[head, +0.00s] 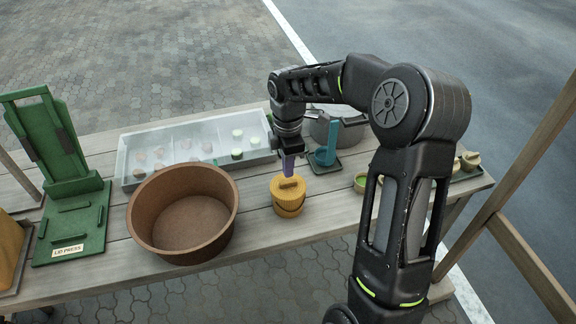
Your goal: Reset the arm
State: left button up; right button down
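My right arm comes in from the lower right and reaches over the table. My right gripper (289,168) points down just above a small yellow lidded pot (289,205). The pot stands upright, with a bar-shaped handle on its ribbed lid. A narrow purple piece shows at the gripper's tip; I cannot tell whether it is the fingers or something held. I cannot tell whether it touches the lid handle. The finger gap is too small to see. My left gripper is not in view.
The wooden table (75,285) holds a brown bowl (148,225) and a green lid press (98,240) at left. Behind stand a metal tray (124,165) with several pieces, a grey pot (350,131) and a blue item (326,150). Small items lie at right, partly hidden by my arm.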

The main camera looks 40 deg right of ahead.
jog(key=shift+f+b, duration=0.9)
jog(key=shift+f, duration=0.6)
jog(key=shift+r, duration=0.2)
notch_tip(320, 180, up, 7)
jog(key=p, duration=0.5)
jog(key=shift+f, duration=0.15)
dwell(0.5)
